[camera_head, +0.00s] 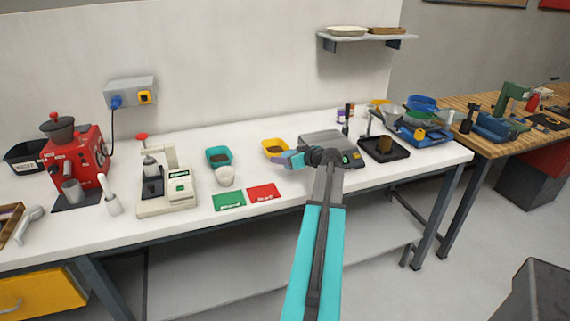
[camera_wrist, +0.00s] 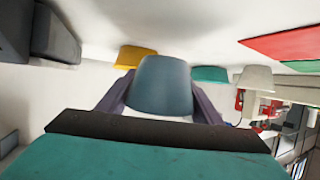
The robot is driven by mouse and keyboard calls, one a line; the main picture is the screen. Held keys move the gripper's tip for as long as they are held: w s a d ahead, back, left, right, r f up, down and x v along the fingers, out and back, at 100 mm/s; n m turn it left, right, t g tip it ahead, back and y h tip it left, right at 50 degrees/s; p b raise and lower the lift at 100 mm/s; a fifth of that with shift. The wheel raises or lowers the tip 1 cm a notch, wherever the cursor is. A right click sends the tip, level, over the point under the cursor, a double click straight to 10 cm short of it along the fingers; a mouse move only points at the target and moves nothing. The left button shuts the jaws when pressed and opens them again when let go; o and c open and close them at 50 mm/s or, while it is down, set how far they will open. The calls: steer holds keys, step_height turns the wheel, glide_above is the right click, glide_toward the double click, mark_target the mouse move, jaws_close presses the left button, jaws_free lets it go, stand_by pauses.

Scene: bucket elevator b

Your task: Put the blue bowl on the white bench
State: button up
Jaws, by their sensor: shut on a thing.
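The blue bowl (camera_wrist: 163,85) is between the two purple fingers of my gripper (camera_wrist: 160,103) in the wrist view, which shows the scene upside down. My gripper (camera_head: 293,159) is shut on it. In the head view, a small bluish part of the bowl (camera_head: 298,161) shows at the fingers, and the rest is hidden. The gripper and bowl are over the white bench (camera_head: 320,122), left of the grey scale. I cannot tell whether the bowl's base touches the bench top.
A yellow bowl (camera_head: 276,148) is close behind my gripper. A teal bowl (camera_head: 218,156), a white cup (camera_head: 225,176), a green card (camera_head: 229,201) and a red card (camera_head: 264,193) are to the left. A grey scale (camera_head: 325,142) is to the right. A wooden bench (camera_head: 470,108) stands farther right.

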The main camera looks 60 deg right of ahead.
mark_target(285, 170)
steer(key=shift+w+d+f+p, duration=0.1)
steer(key=shift+f+p, duration=0.55)
steer(key=shift+f, duration=1.1)
steer(key=shift+f, duration=0.15)
steer(key=o, duration=1.1)
steer(key=b+v, duration=0.3)
steer(key=v, duration=0.9)
steer(key=shift+b, duration=0.3)
